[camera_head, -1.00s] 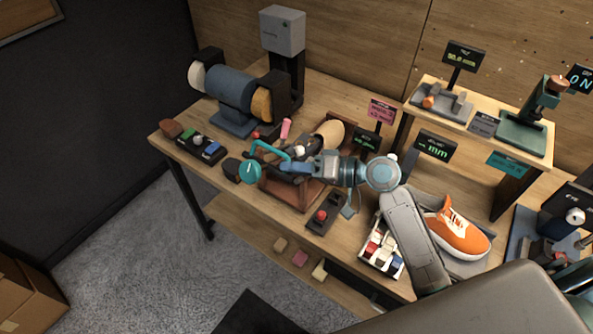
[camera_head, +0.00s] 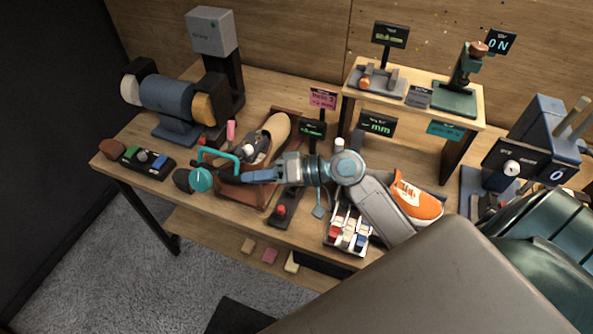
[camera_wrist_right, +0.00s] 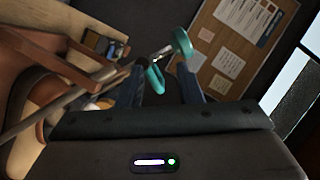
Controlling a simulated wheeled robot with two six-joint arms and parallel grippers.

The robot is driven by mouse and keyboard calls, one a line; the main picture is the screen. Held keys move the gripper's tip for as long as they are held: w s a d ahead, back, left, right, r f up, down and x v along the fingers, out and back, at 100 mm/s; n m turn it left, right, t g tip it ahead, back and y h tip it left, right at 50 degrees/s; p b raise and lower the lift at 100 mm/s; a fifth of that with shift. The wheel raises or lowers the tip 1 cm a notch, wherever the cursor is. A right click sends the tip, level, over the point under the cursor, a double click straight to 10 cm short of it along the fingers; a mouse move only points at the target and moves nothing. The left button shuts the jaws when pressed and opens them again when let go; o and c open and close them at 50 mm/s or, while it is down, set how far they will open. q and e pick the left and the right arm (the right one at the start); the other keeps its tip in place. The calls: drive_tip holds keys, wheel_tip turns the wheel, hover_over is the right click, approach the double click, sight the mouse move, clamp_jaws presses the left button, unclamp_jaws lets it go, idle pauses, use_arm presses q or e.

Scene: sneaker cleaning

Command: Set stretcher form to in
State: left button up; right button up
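The shoe stretcher sits in a brown tray (camera_head: 250,197) on the bench in the head view. Its beige wooden form (camera_head: 273,137) points to the back right, with a grey mechanism at its front. A teal bent handle (camera_head: 222,154) and a round teal knob (camera_head: 201,180) stick out at the front left. My right gripper (camera_head: 250,176) is beside the handle, its blue fingers pointing left. In the right wrist view its fingers (camera_wrist_right: 163,88) are apart, with teal handle parts (camera_wrist_right: 183,43) ahead of and between them; contact is unclear. My left gripper is not in view.
A display sign (camera_head: 312,130) stands behind the tray. A red-button box (camera_head: 280,212) and a rack of small bottles (camera_head: 348,232) are at the bench's front. An orange sneaker (camera_head: 415,198) lies to the right. A button panel (camera_head: 147,160) and a blue grinder (camera_head: 168,97) are left.

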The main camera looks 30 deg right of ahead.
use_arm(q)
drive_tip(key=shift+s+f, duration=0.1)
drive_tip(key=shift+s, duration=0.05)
use_arm(e)
drive_tip(key=v, duration=1)
drive_tip(key=shift+s, duration=0.2)
use_arm(q)
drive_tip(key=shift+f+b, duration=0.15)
drive_tip(key=shift+b, duration=0.15)
use_arm(e)
drive_tip(key=shift+f, duration=0.1)
idle(0.4)
